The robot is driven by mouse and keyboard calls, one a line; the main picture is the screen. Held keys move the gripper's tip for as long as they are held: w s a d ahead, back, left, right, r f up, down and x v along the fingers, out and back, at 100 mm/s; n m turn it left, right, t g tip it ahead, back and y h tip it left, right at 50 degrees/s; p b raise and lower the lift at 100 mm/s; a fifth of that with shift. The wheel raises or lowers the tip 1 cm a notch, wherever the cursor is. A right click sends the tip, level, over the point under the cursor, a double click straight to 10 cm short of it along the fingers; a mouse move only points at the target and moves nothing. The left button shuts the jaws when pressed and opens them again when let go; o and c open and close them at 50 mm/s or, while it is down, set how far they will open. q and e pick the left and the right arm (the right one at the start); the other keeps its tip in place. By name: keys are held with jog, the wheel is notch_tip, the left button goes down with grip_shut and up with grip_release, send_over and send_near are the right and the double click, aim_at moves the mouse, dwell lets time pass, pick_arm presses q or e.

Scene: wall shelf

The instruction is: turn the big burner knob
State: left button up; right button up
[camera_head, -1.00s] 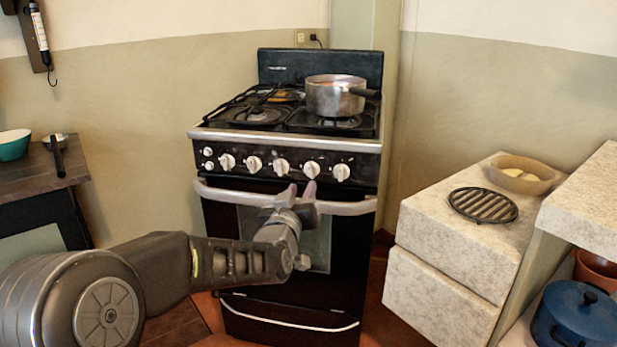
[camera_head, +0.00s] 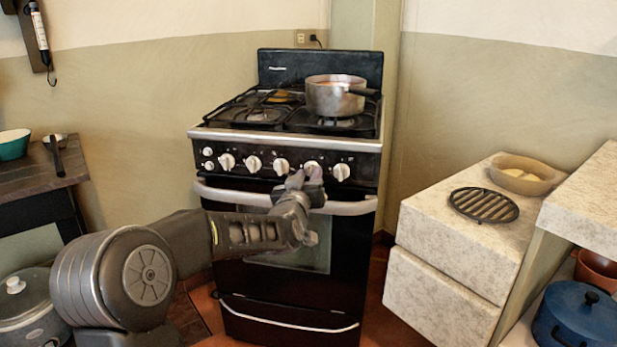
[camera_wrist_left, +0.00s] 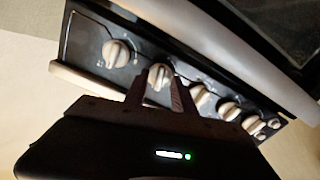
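The black stove's front panel carries a row of light knobs. The second large knob from the right (camera_head: 312,167) is partly covered by my left gripper (camera_head: 305,177) in the head view. In the left wrist view this knob (camera_wrist_left: 160,75) shows between the two fingertips of my left gripper (camera_wrist_left: 158,84), which are apart on either side of it. I cannot tell whether they touch it. The rightmost knob (camera_head: 341,172) is free, and it also shows in the left wrist view (camera_wrist_left: 116,53). The frames do not mark which knob is the big burner's. My right gripper is out of view.
The oven door handle (camera_head: 350,207) runs just below the knobs. A metal pot (camera_head: 335,98) stands on the right rear of the stove top. A pale counter (camera_head: 450,235) with a round grate (camera_head: 484,205) is to the right.

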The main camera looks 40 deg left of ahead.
pick_arm(q)
grip_shut()
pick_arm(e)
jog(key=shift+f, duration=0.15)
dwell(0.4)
pick_arm(q)
jog(key=shift+f+n+b, duration=0.15)
jog(key=shift+n+b, duration=0.75)
jog(key=shift+b, duration=0.25)
jog(key=n+b, duration=0.6)
jog(key=b, duration=0.1)
jog(key=shift+n, duration=0.4)
jog(key=n+b, duration=0.2)
jog(key=n, duration=0.1)
jog(key=shift+n+b, duration=0.5)
jog(key=shift+n, duration=0.3)
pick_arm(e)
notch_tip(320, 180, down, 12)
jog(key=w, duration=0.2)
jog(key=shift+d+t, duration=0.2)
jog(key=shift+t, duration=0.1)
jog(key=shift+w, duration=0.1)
